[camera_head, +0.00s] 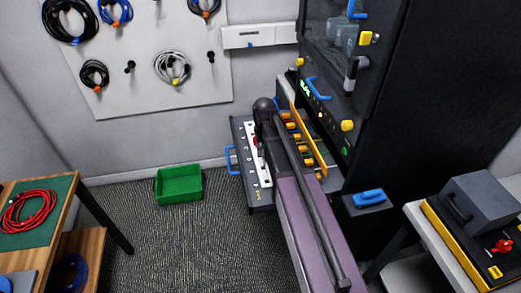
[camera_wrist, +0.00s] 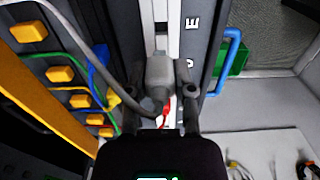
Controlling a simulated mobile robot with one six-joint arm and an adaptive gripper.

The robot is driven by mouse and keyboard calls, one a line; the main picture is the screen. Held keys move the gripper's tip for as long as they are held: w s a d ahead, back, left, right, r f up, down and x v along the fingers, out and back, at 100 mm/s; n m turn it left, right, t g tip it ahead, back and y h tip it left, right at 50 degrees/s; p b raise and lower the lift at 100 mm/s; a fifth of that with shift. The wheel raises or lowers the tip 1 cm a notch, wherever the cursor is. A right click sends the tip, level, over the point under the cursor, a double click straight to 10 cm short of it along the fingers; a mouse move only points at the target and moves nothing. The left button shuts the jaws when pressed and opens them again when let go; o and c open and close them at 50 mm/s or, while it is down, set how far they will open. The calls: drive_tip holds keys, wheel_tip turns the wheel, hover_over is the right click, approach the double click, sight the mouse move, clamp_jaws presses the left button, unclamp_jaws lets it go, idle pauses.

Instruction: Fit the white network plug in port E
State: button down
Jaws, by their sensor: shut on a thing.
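In the wrist view, a pale grey-white plug (camera_wrist: 159,74) sits between the two fingers of my gripper (camera_wrist: 161,92), which is shut on it. A grey cable loops from the upper left down to the plug's near end, beside a small red part. The plug's far end points at a white strip (camera_wrist: 175,28) on a dark panel. The letter E (camera_wrist: 195,22) is printed right of the strip; a second letter below it is partly covered. I cannot tell whether the plug's tip is inside a port. In the head view, my arm hides most of the gripper over the white strip (camera_head: 250,150).
Yellow blocks (camera_wrist: 60,74) with coloured cables line the panel's left side in the wrist view. A blue handle (camera_head: 231,160) edges the panel. A green bin (camera_head: 180,184) stands on the floor. The tall black cabinet (camera_head: 420,90) is close on the right.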

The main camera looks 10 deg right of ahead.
sight(263, 157)
drive_tip(key=shift+a+f, duration=0.1)
idle(0.3)
drive_tip(key=shift+f+b, duration=2.05)
drive_tip(key=shift+b, duration=0.1)
drive_tip(key=shift+f+b, duration=1.5)
idle(2.9)
idle(0.3)
drive_tip(key=shift+c, duration=1.9)
unclamp_jaws()
drive_tip(key=o, duration=0.4)
